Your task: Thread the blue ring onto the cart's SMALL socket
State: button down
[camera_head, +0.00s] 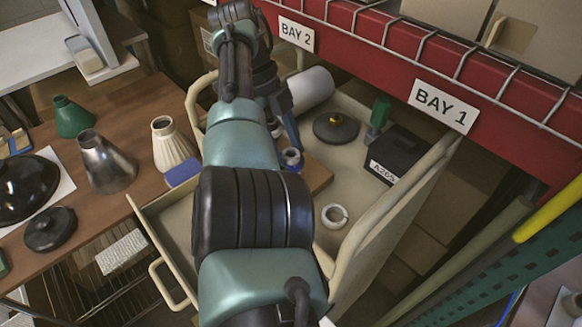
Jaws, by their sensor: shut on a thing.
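My gripper (289,143) points down over the brown board in the beige cart, partly hidden by my own arm. It is shut on a small blue ring-like part (292,160) at its fingertips. The part shows a pale round top and sits at or just above the brown board (318,172). I cannot tell whether it is around a socket or only over one. The cart's sockets are hidden or too small to tell apart. The beige cart (172,232) stands between the wooden table and the red rack.
A white ring (334,216), a dark disc (336,128), a green bottle (379,111) and a black box (397,152) are in the cart. The red rack (360,45) borders the cart. Lamp shades (106,162) stand on the table (150,108) at left.

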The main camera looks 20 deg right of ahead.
jog(key=shift+s+a+f+m+g+b, duration=0.1)
jog(key=shift+f+m+g+b, duration=0.25)
jog(key=shift+b, duration=0.35)
jog(key=shift+c, duration=2.2)
grip_release()
jog(key=shift+o, duration=0.5)
jog(key=shift+r, duration=0.1)
jog(key=shift+r, duration=0.1)
jog(key=shift+r+n+p, duration=0.15)
jog(key=shift+n+p, duration=0.4)
jog(key=shift+p, duration=1.05)
jog(key=shift+n+t+h+p, duration=0.7)
jog(key=shift+n+p, duration=1)
jog(key=shift+p, duration=1.4)
jog(key=shift+s+a+n+t+p, duration=0.1)
jog(key=shift+n+t+p, duration=0.25)
jog(key=shift+n+p, duration=1.1)
